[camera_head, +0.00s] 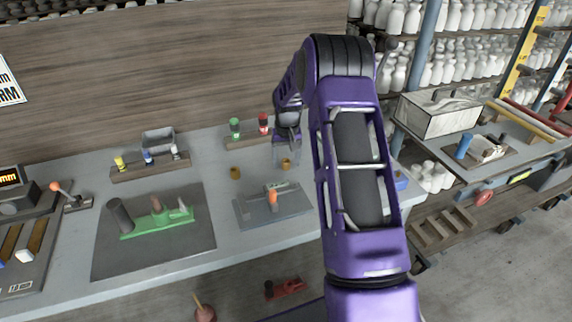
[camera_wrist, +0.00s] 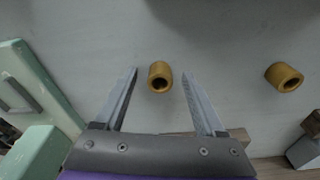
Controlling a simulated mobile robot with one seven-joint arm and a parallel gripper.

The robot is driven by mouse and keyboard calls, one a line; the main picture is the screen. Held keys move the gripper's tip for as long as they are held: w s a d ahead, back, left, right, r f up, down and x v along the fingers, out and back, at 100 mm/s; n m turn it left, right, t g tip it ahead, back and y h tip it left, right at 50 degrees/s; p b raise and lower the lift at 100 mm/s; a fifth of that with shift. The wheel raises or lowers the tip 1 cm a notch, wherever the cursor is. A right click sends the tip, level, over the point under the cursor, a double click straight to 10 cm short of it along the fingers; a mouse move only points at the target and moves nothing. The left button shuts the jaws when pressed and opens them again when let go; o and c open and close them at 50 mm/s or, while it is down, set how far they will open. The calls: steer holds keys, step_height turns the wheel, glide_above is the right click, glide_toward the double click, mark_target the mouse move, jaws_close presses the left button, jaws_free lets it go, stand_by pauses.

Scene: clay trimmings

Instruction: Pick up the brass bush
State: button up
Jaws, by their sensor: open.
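Two short, hollow brass-coloured bushes are on the grey bench. One brass bush (camera_head: 285,163) is just below my gripper (camera_head: 287,150) in the head view. In the wrist view this bush (camera_wrist: 160,71) appears between the two fingertips of my gripper (camera_wrist: 160,82), with its dark hole facing the lower edge. My gripper is open, with a gap showing on each side of the bush. I cannot tell how far the fingertips are above the bench. The other brass bush (camera_head: 235,173) is to the left; it also shows in the wrist view (camera_wrist: 284,72), right of the fingers.
A wooden rack (camera_head: 238,144) with green and red-topped items stands behind the bushes. A grey plate (camera_head: 250,208) with an orange-handled tool lies in front. A pale green object (camera_wrist: 30,85) is left of my fingers in the wrist view. Bare bench surrounds the bushes.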

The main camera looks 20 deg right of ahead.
jaws_close()
steer(key=shift+r, duration=0.15)
